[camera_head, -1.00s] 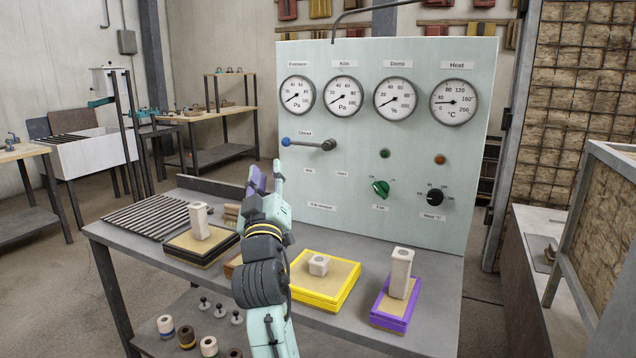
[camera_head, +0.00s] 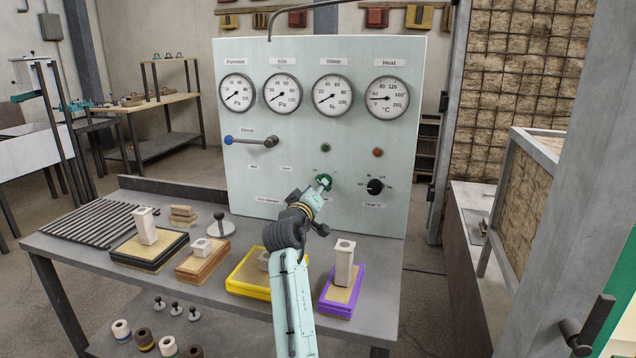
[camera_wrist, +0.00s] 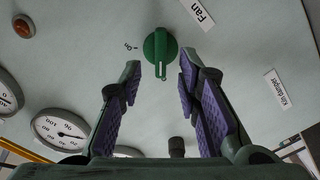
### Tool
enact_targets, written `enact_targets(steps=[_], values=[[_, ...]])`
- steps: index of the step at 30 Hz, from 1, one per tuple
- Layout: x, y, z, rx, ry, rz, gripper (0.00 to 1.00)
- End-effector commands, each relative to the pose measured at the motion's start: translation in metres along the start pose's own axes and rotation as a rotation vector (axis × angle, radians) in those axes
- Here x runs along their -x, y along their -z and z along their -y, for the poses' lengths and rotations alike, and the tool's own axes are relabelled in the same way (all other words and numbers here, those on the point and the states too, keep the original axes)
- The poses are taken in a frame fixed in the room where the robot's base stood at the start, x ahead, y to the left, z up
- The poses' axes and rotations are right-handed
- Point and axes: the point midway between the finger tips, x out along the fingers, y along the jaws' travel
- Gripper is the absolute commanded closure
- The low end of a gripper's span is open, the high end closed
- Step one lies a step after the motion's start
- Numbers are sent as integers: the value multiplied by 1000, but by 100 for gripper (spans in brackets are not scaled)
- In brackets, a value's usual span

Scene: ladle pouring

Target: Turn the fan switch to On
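The fan switch is a green knob (camera_head: 326,180) low on the pale green panel (camera_head: 300,120), partly hidden by my gripper in the head view. In the wrist view the green knob (camera_wrist: 160,48) is clear, with its "Fan" label (camera_wrist: 198,12) nearby and a small position label (camera_wrist: 130,47) that I cannot read for certain. My gripper (camera_head: 317,193) is in front of the knob. In the wrist view my gripper (camera_wrist: 160,68) is open, its purple-padded fingers apart around the knob's grip. I cannot tell whether they touch it.
A black heat knob (camera_head: 375,187) is to the right of the fan switch. A dark green lamp (camera_head: 326,148) and an orange lamp (camera_head: 378,152) sit above the knobs. A blue-ended lever (camera_head: 250,141) is at left. Moulds and blocks stand on the table (camera_head: 90,252) below.

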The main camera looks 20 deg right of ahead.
Motion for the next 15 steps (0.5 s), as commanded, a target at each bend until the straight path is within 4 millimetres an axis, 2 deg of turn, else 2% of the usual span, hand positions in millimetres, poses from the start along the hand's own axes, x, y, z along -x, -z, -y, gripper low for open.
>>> enact_targets(steps=[6,15], values=[[-22,1,-1,0,0,0,69],[-26,0,0,0,0,-1,69]])
